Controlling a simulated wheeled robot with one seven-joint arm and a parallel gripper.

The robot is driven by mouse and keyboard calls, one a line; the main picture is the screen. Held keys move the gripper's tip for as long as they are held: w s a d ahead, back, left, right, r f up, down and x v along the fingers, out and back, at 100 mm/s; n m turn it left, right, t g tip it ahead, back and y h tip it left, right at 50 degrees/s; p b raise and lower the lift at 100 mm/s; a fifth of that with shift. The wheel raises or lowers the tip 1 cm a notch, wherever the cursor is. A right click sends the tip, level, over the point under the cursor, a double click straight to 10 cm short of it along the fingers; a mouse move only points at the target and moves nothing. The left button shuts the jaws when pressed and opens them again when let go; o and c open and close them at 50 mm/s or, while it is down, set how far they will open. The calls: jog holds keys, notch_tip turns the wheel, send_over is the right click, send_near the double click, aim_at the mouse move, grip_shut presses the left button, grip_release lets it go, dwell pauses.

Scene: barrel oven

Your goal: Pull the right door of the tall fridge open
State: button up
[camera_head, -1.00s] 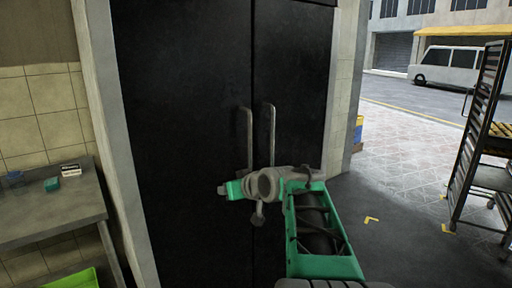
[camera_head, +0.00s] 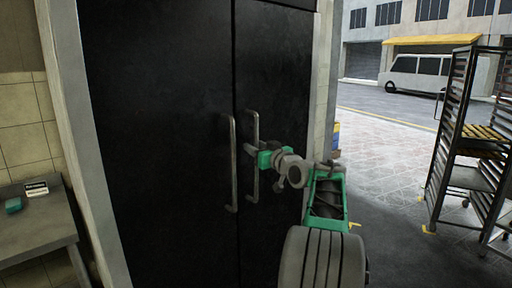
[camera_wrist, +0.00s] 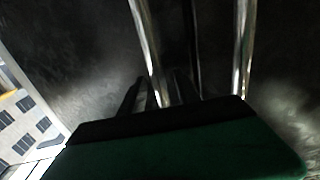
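The tall fridge has two dark doors; the right door (camera_head: 280,75) and left door (camera_head: 160,120) both look shut, meeting at a vertical seam. The right door's long metal handle (camera_head: 252,128) is partly covered by my gripper (camera_head: 248,151), which is at its middle. The left door's handle (camera_head: 232,180) is beside it. In the wrist view, the right door's handle (camera_wrist: 148,40) runs down between the two dark fingertips of my gripper (camera_wrist: 158,92), with a gap visible around it. The left door's handle (camera_wrist: 241,50) stands apart. Whether a finger touches the handle is unclear.
A metal table (camera_head: 35,228) with small items stands at the left. A tall rack (camera_head: 465,135) with trays stands at the right on open floor. A pale wall edge (camera_head: 322,80) borders the fridge on the right. A van (camera_head: 415,72) is parked outside.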

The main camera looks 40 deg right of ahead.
grip_shut()
dwell(1.4)
